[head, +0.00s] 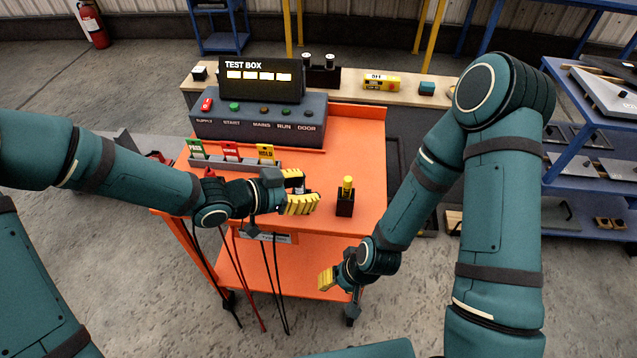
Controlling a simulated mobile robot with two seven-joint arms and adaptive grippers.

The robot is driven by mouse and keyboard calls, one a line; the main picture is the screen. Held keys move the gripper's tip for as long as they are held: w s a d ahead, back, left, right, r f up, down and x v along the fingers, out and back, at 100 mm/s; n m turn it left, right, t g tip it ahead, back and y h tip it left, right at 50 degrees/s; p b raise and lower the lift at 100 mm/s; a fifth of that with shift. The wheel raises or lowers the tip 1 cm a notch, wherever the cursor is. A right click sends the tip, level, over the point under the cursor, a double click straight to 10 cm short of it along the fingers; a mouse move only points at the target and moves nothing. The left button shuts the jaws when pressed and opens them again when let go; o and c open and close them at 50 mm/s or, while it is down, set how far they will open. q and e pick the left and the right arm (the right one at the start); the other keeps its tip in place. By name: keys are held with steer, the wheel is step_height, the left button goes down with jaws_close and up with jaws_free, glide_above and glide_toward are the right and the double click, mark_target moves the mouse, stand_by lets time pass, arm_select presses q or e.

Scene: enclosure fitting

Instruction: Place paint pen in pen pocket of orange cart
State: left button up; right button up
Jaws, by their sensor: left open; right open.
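A yellow pen (347,184), which looks like the paint pen, stands upright in a small black pocket (345,206). The pocket is on the top of the orange cart (374,170), near its right front corner. The pen's lower part is hidden inside the pocket. My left gripper (304,192), with yellow finger pads, is open and empty over the cart top. It is to the left of the pen, apart from it. My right gripper (337,288) is open in front of the cart's right front corner, lower than the cart top, and seems empty.
A grey test box (258,125) with a dark display stands at the back of the cart. Green, red and yellow tags (231,152) stand in front of it. Cables hang down the cart's front. A wooden bench (432,92) lies behind, and a blue shelf (562,120) is at right.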

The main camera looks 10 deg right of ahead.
arm_select(q)
steer(key=s+a+f+n+g+y, duration=0.1)
steer(key=s+a+f+n+y, duration=0.2)
steer(key=f, duration=0.4)
steer(key=s+a+f+n+g+y, duration=0.1)
steer(key=s+a+f+n+y, duration=0.1)
steer(key=s+a+f+n, duration=0.3)
steer(key=s+a+f+n+g+y, duration=0.1)
steer(key=s+a+f+n+y, duration=0.2)
steer(key=a+f+n, duration=0.3)
step_height(320, 180, down, 4)
steer(key=shift+s+r+n+y, duration=0.15)
steer(key=shift+s+n+y, duration=0.15)
steer(key=shift+s+n, duration=0.5)
steer(key=shift+w, duration=0.1)
